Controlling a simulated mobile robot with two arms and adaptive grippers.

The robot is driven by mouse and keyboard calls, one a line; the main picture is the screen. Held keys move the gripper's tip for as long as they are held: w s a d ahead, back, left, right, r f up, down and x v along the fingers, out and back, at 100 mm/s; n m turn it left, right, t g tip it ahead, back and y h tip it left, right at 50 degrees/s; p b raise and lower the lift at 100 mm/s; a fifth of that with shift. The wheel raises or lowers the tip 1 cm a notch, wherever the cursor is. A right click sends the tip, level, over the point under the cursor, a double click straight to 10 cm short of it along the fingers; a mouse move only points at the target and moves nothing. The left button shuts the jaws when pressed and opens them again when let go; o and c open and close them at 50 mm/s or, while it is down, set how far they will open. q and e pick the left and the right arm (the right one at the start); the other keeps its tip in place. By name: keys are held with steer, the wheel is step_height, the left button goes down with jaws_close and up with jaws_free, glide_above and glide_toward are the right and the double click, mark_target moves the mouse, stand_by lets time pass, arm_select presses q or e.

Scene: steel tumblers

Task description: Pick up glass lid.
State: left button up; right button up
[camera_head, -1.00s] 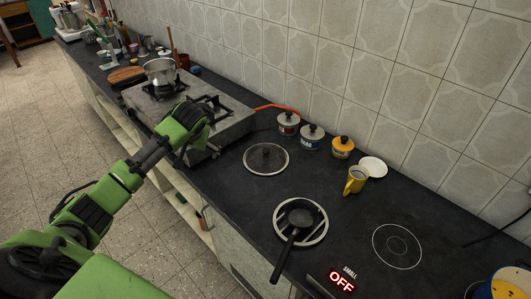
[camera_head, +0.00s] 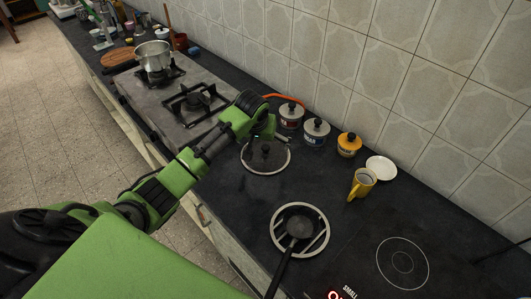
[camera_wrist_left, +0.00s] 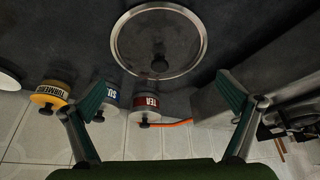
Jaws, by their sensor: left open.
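The glass lid (camera_head: 265,157) lies flat on the dark counter, to the right of the stove. It has a steel rim and a dark knob in its middle. My left gripper (camera_head: 266,136) is just above the far side of the lid in the head view, open and apart from it. My right gripper is not in view.
Three lidded jars, red-labelled (camera_head: 291,116), blue-labelled (camera_head: 316,131) and yellow (camera_head: 349,145), stand by the tiled wall behind the lid. The stove (camera_head: 185,108) with a pot (camera_head: 153,55) is to the left. A yellow mug (camera_head: 362,183) and a small pan (camera_head: 299,228) are to the right.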

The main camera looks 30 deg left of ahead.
mark_target(265, 147)
arm_select(q)
steer(key=x, duration=0.2)
steer(key=shift+w+f, duration=0.3)
steer(key=shift+w, duration=0.05)
steer(key=shift+w+f, duration=0.15)
steer(key=shift+f, duration=0.05)
steer(key=p+x, duration=0.1)
steer(key=x, duration=0.3)
steer(key=shift+w+r, duration=0.15)
steer(key=shift+w, duration=0.05)
steer(key=shift+w+a+f, duration=0.1)
steer(key=shift+w+f, duration=0.05)
steer(key=shift+f, duration=0.15)
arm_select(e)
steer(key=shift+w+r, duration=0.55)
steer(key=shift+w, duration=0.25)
arm_select(q)
steer(key=shift+c, duration=0.4)
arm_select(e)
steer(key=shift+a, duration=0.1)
